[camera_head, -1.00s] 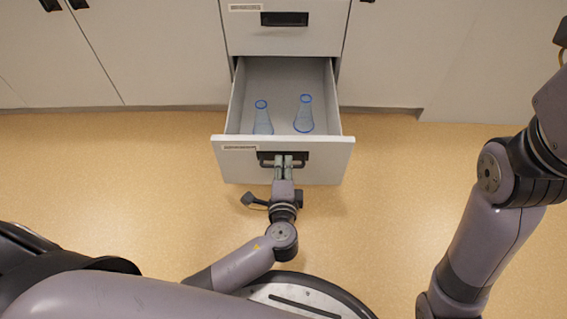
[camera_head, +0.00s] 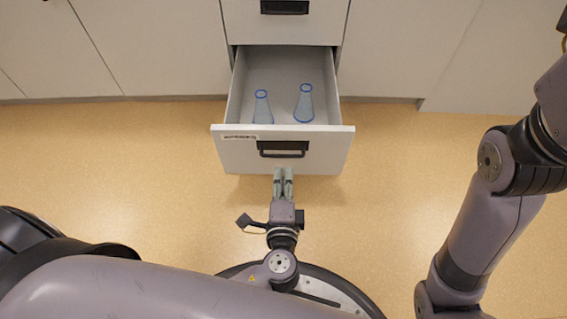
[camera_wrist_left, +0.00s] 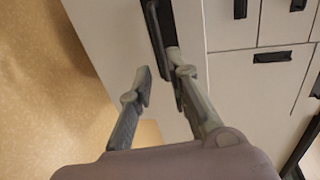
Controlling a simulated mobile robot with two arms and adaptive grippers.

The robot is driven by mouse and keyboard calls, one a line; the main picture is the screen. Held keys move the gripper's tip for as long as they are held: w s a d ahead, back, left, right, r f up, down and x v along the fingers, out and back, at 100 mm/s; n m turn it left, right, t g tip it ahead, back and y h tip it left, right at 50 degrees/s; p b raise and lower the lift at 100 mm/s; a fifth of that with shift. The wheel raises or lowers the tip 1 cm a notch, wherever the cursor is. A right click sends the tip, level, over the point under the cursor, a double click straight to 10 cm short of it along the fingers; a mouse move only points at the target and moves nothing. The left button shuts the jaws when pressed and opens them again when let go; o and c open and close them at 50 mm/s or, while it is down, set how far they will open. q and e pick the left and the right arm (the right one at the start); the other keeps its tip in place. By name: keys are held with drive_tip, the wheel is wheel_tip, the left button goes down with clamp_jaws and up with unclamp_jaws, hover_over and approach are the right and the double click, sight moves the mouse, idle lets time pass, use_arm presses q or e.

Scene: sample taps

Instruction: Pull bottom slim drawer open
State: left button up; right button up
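The bottom slim drawer (camera_head: 235,152) stands pulled out from the cabinet, with two blue-rimmed flasks inside, one at left (camera_head: 262,108) and one at right (camera_head: 304,104). Its black handle (camera_head: 283,149) is on the front face. My left gripper (camera_head: 283,172) is in front of the drawer, just short of the handle, with a small gap between its fingers. In the left wrist view the fingers (camera_wrist_left: 162,88) are apart with nothing between them, and the handle (camera_wrist_left: 158,35) lies beyond their tips. My right gripper is not in view; only my right arm shows.
A closed drawer (camera_head: 285,25) with a black handle is above the open one. Flat cabinet doors (camera_head: 150,50) stand on both sides. The tan floor (camera_head: 390,170) is clear around the drawer.

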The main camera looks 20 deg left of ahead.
use_arm(q)
drive_tip(key=shift+v, duration=1.7)
drive_tip(key=shift+w, duration=0.1)
